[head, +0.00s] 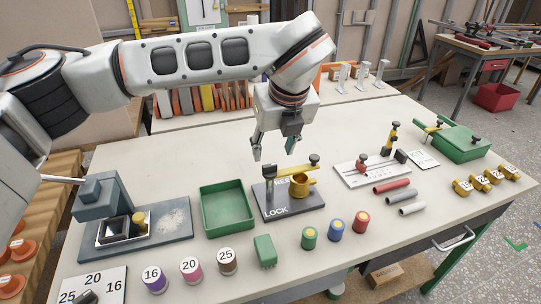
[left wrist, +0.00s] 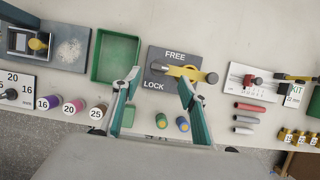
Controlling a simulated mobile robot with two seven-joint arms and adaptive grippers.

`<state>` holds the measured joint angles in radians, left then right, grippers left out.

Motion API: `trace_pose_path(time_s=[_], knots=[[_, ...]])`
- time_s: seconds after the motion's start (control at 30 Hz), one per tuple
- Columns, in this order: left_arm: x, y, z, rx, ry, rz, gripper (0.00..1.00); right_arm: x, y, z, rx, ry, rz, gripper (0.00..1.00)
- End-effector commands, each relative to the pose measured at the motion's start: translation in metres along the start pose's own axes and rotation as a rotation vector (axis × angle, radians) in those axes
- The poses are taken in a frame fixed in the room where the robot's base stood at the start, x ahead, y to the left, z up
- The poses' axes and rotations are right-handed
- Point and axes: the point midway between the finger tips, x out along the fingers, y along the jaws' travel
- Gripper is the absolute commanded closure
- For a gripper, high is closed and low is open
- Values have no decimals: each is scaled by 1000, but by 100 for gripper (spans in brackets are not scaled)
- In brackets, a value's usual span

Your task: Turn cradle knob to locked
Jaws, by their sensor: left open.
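The cradle is a dark grey plate (head: 290,206) with LOCK lettering at its front. In the left wrist view the plate (left wrist: 158,57) reads FREE on the far side and LOCK on the near side. It bears a yellow fitting (head: 301,185), a dark post (head: 268,172) and a bar ending in a dark round knob (head: 314,159). The knob (left wrist: 212,77) lies at the right end, between the two words' levels. My left gripper (head: 274,149) is open and empty above the cradle, apart from the knob. My right gripper is not in view.
A green tray (head: 228,228) stands left of the cradle, with a grey press station (head: 100,200) beyond it. Several coloured spools and a green block (head: 265,250) stand in front. A white measuring board (head: 372,170) and rods lie to the right.

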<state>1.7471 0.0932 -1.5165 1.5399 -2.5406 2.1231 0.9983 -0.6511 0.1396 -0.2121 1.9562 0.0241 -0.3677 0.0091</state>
Motion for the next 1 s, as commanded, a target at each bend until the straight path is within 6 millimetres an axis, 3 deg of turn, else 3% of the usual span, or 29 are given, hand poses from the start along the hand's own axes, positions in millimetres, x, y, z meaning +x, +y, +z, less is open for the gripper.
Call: trace_pose_path(time_s=[0.2, 0.4, 0.77, 0.8, 0.93, 1.0], knots=[[36, 1, -1, -1, 5, 1, 57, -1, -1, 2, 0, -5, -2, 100], [59, 0, -1, -1, 3, 0, 57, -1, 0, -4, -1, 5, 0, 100], [66, 0, 0, 0, 1, -1, 57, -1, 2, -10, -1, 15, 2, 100], [66, 0, 0, 0, 1, -1, 60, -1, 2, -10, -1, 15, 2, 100], [66, 0, 0, 0, 1, 0, 93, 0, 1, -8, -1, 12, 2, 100], [66, 0, 0, 0, 1, 0, 95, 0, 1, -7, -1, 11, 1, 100]])
